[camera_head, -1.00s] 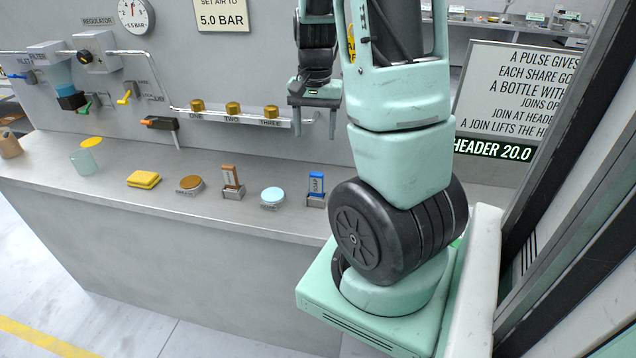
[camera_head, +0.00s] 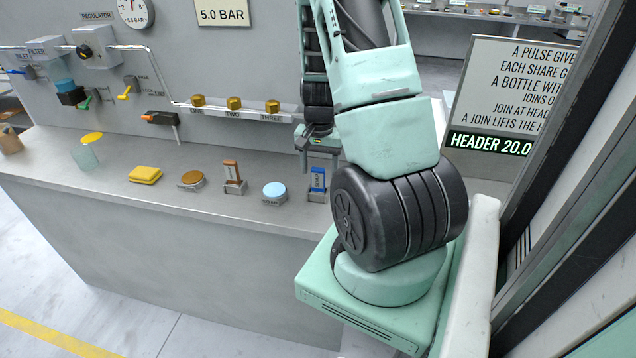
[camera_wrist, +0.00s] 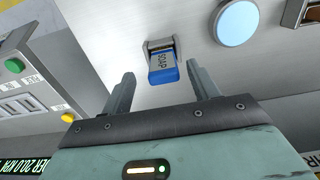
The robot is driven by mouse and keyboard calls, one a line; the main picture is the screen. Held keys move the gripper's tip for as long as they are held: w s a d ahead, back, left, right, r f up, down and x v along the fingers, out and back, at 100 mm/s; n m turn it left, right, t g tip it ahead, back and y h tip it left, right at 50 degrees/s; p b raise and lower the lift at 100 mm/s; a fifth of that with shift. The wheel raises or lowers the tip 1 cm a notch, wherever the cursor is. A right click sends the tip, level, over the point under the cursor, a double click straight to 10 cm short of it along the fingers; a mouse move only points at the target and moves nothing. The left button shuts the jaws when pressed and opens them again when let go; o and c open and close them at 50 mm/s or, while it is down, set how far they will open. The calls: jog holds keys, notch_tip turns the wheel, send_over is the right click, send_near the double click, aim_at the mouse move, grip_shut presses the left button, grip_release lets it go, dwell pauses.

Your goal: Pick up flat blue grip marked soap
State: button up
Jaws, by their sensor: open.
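The flat blue grip (camera_head: 318,180) stands upright in a small metal holder at the right end of the row on the grey counter. In the wrist view the blue grip (camera_wrist: 163,68) shows the label SOAP and lies ahead of the fingertips, roughly midway between them. My gripper (camera_wrist: 162,80) is open and empty, with one finger on each side of the grip's line. In the head view my gripper (camera_head: 318,160) hangs above and close to the blue grip.
A light blue round puck (camera_head: 274,191) sits left of the blue grip. Further left are a brown upright grip (camera_head: 232,173), a brown round puck (camera_head: 191,179) and a yellow sponge (camera_head: 145,174). Brass knobs (camera_head: 234,103) on a pipe line the wall behind. A sign (camera_head: 515,90) stands to the right.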

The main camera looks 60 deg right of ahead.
aim_at(318, 191)
jog(key=shift+w+d+f+p, duration=0.1)
jog(key=shift+w+f+p, duration=0.1)
jog(key=shift+f, duration=0.85)
jog(key=shift+w+f+p, duration=0.1)
jog(key=shift+f+p, duration=0.05)
jog(key=shift+f, duration=0.9)
jog(key=c, duration=1.1)
